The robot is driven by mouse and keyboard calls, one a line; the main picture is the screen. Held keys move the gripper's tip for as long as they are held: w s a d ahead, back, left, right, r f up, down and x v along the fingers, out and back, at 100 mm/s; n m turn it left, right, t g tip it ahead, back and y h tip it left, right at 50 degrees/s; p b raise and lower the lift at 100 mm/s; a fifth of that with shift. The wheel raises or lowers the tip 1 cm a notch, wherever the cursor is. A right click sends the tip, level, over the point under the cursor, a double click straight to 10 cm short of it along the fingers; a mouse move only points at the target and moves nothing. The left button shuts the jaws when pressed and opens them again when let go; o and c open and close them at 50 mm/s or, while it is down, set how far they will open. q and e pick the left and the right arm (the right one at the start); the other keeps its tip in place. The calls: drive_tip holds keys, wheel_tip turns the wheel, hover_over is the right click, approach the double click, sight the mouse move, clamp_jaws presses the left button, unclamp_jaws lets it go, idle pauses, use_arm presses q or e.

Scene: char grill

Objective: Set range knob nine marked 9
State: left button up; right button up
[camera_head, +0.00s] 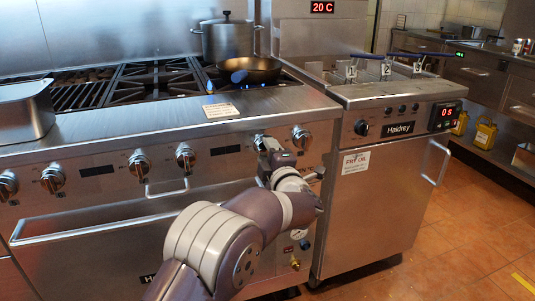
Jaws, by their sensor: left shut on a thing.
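The range front (110,180) carries a row of several round silver-and-black knobs. My left gripper (265,144) is at the second knob from the right end of the row and is shut on that range knob (259,141). The gripper hides most of this knob, so its pointer angle cannot be read. The knob at the right end (301,137) is free, just right of the gripper. Two more knobs (185,156) (139,163) show to the left. The number marks are too small to read. My right gripper is not in view.
A black pan (250,70) sits over a blue flame, with a steel pot (227,40) behind it. A fryer (385,170) stands right of the range. An oven handle bar (100,220) runs below the knobs. The tiled floor at right is clear.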

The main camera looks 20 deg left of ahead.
use_arm(q)
drive_tip(key=o, duration=1)
drive_tip(key=shift+o, duration=0.2)
drive_tip(key=p+v, duration=0.3)
drive_tip(key=v, duration=0.9)
drive_tip(key=shift+s+d, duration=0.2)
drive_tip(key=shift+s, duration=0.15)
